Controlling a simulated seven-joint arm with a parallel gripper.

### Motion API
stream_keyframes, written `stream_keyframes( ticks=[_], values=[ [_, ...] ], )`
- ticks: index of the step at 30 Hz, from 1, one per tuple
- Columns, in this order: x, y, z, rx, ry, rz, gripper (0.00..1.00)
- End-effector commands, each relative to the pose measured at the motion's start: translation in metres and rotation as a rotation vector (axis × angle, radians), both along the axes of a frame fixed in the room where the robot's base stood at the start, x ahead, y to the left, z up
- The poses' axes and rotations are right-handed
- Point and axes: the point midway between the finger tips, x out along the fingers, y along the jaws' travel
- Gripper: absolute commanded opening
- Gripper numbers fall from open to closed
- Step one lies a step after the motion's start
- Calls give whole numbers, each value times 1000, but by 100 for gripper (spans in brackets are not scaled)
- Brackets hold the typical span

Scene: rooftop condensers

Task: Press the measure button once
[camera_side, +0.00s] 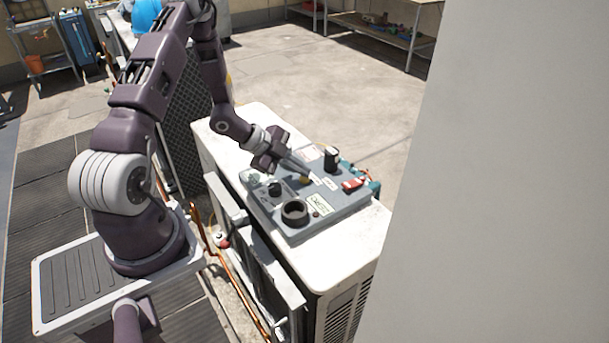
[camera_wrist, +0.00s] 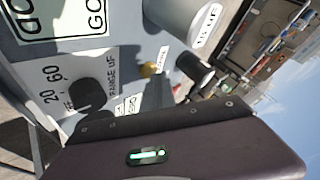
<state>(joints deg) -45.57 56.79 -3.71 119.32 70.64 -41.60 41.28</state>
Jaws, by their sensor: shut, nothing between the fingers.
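A grey tester panel (camera_side: 337,212) lies on top of a white condenser unit. A small yellow button (camera_side: 304,181) sits near its middle; it also shows in the wrist view (camera_wrist: 150,69) beside a small label too small to read, so I cannot confirm that it says measure. My gripper (camera_side: 307,174) is shut and empty, slanting down with its tips just by the yellow button. I cannot tell whether they touch it. In the wrist view the dark gripper body fills the bottom and the fingertips cannot be made out.
A black range knob (camera_wrist: 88,95), a dark ring-shaped socket (camera_side: 295,212), a black upright cylinder (camera_side: 331,158) and a red part (camera_side: 352,185) stand on the panel around the button. The white condenser top (camera_side: 352,235) is bare in front. A pale wall (camera_side: 500,180) fills the right.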

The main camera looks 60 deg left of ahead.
Motion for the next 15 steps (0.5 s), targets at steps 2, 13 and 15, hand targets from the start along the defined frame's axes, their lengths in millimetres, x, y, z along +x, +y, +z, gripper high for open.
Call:
stream_keyframes(
  ticks=[2,13,15],
  values=[
    [0,0,0,1,1,0,0],
    [0,0,6,1,2,1,0],
    [0,0,11,1,2,1,0]
  ],
)
